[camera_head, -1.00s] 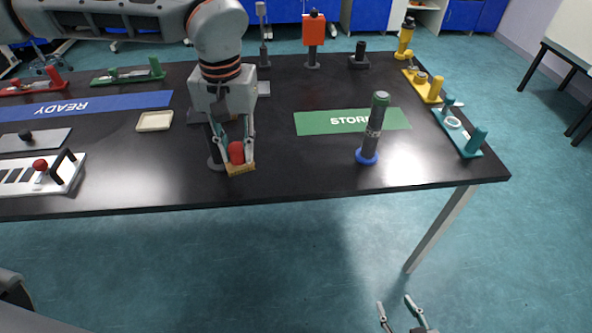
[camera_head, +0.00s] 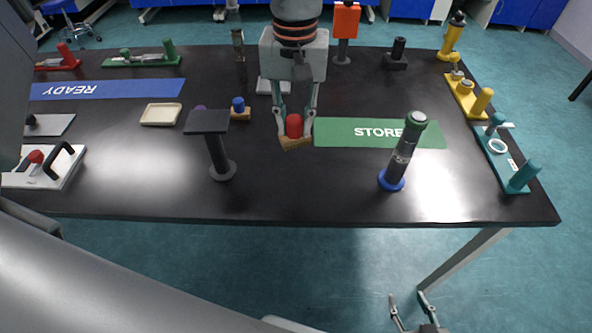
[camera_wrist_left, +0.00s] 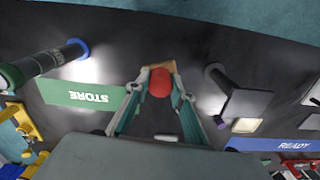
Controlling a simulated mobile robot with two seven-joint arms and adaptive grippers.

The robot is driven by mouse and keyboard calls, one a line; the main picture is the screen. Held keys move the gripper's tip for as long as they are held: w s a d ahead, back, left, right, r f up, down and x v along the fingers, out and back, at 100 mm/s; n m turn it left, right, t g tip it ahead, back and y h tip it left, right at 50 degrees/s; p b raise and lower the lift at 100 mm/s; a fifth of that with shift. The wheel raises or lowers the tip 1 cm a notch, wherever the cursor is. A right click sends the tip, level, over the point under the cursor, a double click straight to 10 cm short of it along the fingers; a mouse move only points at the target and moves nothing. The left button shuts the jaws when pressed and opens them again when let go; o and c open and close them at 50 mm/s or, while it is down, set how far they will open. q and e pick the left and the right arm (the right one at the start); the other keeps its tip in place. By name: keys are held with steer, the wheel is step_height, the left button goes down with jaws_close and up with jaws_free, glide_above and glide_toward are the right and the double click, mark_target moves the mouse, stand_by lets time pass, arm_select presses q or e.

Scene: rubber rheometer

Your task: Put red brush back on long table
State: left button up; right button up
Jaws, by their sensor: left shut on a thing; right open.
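The red brush (camera_head: 294,125) has a red knob on a tan block. My left gripper (camera_head: 295,122) is shut on it and holds it over the long table (camera_head: 300,190), beside the left end of the green STORE mat (camera_head: 375,133). In the left wrist view the red knob (camera_wrist_left: 160,83) sits between the fingers, with the tan block beyond it. I cannot tell whether the block touches the table. My right gripper (camera_head: 415,312) is open and empty, low in front of the table, over the floor.
A black stand with a square top (camera_head: 208,122) is left of the brush, near a blue-knobbed brush (camera_head: 239,108). A dark cylinder with a blue base (camera_head: 398,155) stands at the right. A cream tray (camera_head: 161,114) lies left. The table's front middle is clear.

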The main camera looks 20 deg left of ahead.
arm_select(q)
step_height(320, 180, down, 11)
steer(key=shift+w+f, duration=0.1)
steer(key=shift+f, duration=0.05)
step_height(320, 180, down, 4)
steer(key=shift+r+b, duration=0.1)
steer(key=shift+b, duration=0.2)
steer(key=shift+f, duration=0.2)
steer(key=o, duration=1)
